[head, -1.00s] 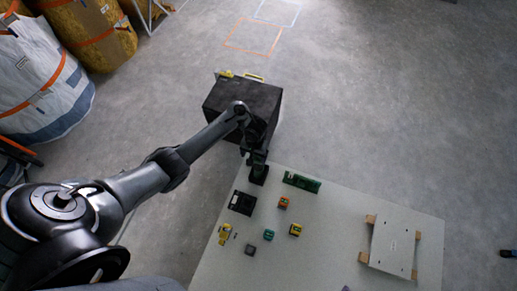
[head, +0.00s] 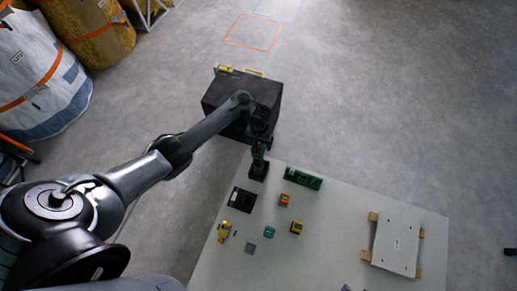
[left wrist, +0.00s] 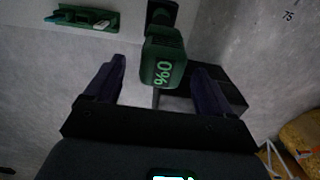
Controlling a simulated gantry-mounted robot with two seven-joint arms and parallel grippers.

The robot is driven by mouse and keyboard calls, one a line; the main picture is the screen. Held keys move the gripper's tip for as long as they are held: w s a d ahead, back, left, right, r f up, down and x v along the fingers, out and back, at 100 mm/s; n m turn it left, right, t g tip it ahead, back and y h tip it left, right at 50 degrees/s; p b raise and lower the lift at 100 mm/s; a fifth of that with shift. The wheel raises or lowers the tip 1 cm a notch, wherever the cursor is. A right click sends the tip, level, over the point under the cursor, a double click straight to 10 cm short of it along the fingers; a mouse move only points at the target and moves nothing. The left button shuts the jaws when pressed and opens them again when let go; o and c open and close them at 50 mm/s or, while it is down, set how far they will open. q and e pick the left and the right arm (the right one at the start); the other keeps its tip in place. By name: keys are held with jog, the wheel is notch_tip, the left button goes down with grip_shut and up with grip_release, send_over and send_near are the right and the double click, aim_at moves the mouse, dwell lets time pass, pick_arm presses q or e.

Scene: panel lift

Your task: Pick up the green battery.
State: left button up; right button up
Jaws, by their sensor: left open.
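The green battery (left wrist: 163,62) shows in the left wrist view, with "0%" in light figures on its end. It lies between the two dark fingers of my left gripper (left wrist: 160,70). The fingers are apart, one on each side of it, and I cannot see either one pressing on it. A black piece (left wrist: 162,14) shows just behind the battery. In the head view my left gripper (head: 259,158) is low over the table's far left corner, and the battery is hard to make out there. My right gripper is not in view.
On the pale table (head: 320,240) stand a green rack (head: 302,178), a black tray (head: 242,200), and small orange (head: 284,199), yellow (head: 297,227) and teal (head: 269,231) blocks. A white panel (head: 396,246) rests on wooden supports at right. A black box (head: 225,92) stands beyond the table.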

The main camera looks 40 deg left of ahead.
pick_arm(q)
jog(key=f+b, duration=0.1)
jog(key=f, duration=0.1)
jog(key=f+b, duration=0.1)
jog(key=shift+s+a+f, duration=0.1)
jog(key=shift+s+f, duration=0.1)
jog(key=shift+f, duration=0.2)
jog(key=shift+r, duration=0.1)
jog(key=c, duration=1.2)
jog(key=shift+o, duration=0.2)
notch_tip(320, 180, up, 10)
jog(key=p, duration=0.6)
jog(key=shift+p, duration=0.35)
